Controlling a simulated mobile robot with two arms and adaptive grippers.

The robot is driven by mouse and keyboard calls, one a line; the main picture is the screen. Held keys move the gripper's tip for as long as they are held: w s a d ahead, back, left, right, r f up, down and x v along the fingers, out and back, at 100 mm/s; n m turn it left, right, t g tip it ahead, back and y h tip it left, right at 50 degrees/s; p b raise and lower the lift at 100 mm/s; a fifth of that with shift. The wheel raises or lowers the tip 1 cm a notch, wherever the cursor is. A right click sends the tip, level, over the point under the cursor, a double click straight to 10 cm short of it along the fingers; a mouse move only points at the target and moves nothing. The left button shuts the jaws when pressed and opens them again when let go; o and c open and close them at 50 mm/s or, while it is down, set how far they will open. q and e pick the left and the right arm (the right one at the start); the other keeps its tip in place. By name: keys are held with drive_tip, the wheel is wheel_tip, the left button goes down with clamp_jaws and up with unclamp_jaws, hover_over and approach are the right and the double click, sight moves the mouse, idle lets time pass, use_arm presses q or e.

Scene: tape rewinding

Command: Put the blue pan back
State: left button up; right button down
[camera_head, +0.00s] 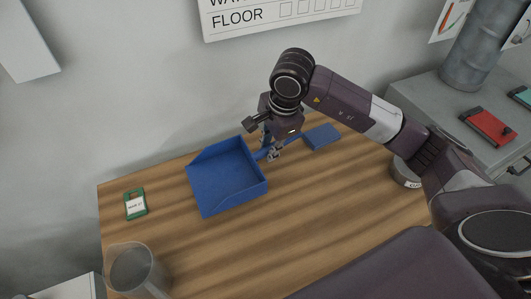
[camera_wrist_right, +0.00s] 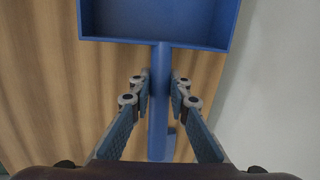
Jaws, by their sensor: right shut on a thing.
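The blue pan (camera_head: 226,181) is a square, open-fronted scoop with low walls, at the middle of the wooden table in the head view. In the right wrist view its scoop (camera_wrist_right: 160,20) fills the top, and its straight handle (camera_wrist_right: 160,120) runs down between my fingers. My right gripper (camera_head: 271,153) is shut on this handle, just right of the scoop. In the wrist view the gripper (camera_wrist_right: 160,88) has one finger on each side of the handle. I cannot tell whether the pan touches the table. My left gripper is not in view.
A flat blue block (camera_head: 321,137) lies near the table's back edge, beyond the handle. A green tag (camera_head: 135,204) lies at left, and a clear jug (camera_head: 137,268) stands at front left. A grey cabinet (camera_head: 435,97) stands at right. The front middle of the table is clear.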

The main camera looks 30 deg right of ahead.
drive_tip(key=shift+s+f, duration=0.1)
drive_tip(key=shift+f, duration=0.25)
drive_tip(key=x, duration=0.3)
drive_tip(key=shift+s+d+f+p, duration=0.15)
drive_tip(key=shift+f+p, duration=0.05)
drive_tip(key=shift+p, duration=0.2)
drive_tip(key=shift+f, duration=0.15)
drive_tip(key=c, duration=2.1)
unclamp_jaws()
drive_tip(key=shift+o, duration=1.4)
